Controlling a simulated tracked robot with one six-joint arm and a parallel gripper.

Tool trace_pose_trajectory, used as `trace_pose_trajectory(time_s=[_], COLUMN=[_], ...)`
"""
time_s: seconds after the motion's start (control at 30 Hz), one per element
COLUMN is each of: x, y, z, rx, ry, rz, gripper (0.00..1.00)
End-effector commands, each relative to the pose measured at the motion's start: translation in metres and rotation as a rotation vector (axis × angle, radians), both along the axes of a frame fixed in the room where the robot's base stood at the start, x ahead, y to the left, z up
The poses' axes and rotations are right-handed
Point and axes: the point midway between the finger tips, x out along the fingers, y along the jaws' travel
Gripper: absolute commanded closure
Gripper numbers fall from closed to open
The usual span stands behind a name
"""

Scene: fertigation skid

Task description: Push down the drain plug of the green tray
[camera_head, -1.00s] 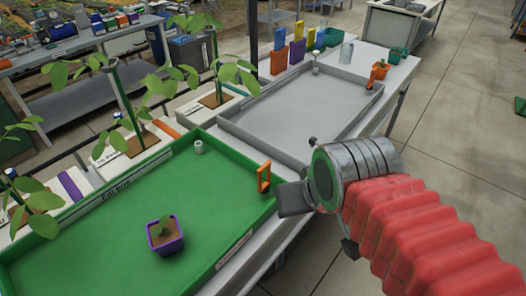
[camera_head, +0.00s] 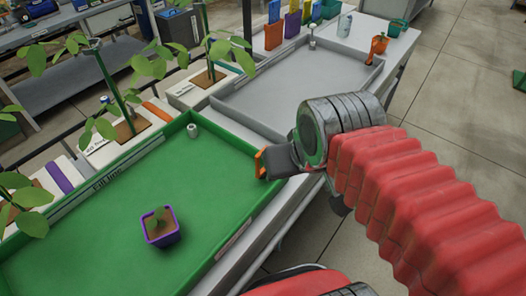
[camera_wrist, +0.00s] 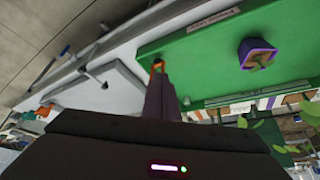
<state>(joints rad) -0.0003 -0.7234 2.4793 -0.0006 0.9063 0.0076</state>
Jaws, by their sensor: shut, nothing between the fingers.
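The green tray (camera_head: 110,215) lies at the left, with a low rim. An orange upright fitting (camera_head: 260,163) stands at its right corner, now largely covered by my gripper; a bit of its orange also shows in the wrist view (camera_wrist: 157,65). A short pale grey cylinder (camera_head: 193,130) stands in the tray's far corner. I cannot tell for certain which of these is the drain plug. My gripper (camera_head: 273,162) is shut and empty, its fingertips at the orange fitting. I cannot tell whether they touch it. The fingers also show in the wrist view (camera_wrist: 160,95).
A purple pot (camera_head: 161,228) with a seedling stands in the green tray. A grey tray (camera_head: 265,105) with similar fittings lies just beyond my gripper. Potted plants on pale blocks (camera_head: 120,140) line the tray's far side. Open floor is at the right.

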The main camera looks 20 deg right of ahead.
Motion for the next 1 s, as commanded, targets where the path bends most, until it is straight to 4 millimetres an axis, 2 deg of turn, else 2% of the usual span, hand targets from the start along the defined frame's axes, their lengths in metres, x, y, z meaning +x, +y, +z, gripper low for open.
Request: trace_pose_trajectory(time_s=[0.17, 0.5, 0.77, 1.0], x=[0.019, 0.073, 0.118, 0.158], y=[0.004, 0.004, 0.003, 0.003], z=[0.003, 0.002, -0.011, -0.032], rx=[0.007, 0.024, 0.031, 0.034], ry=[0.047, 0.161, 0.249, 0.329], rz=[-0.019, -0.073, -0.117, -0.158], gripper=[1.0, 1.0, 1.0, 1.0])
